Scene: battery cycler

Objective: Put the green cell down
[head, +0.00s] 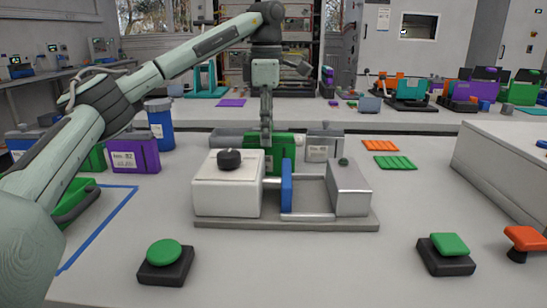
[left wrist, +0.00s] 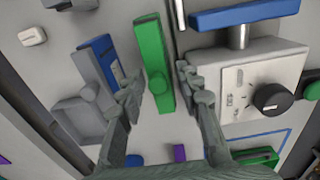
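The green cell (head: 284,142) stands behind the white cycler box (head: 228,185) in the head view, its lower part hidden by the fixture. It also shows from above in the left wrist view (left wrist: 153,50), with a round green knob on top. My left gripper (head: 265,135) points down at it from above. In the left wrist view my left gripper (left wrist: 160,88) has its fingers apart on either side of the cell, with gaps visible on both sides. I cannot tell whether the cell rests on the table. My right gripper is in neither view.
Grey cells (head: 323,143) stand close by. A blue plate (head: 287,188) and a grey block (head: 348,188) belong to the fixture. Purple (head: 135,154) and blue cells are at left, near a blue tape outline (head: 98,228). Green buttons (head: 163,253) are in front; the front middle is clear.

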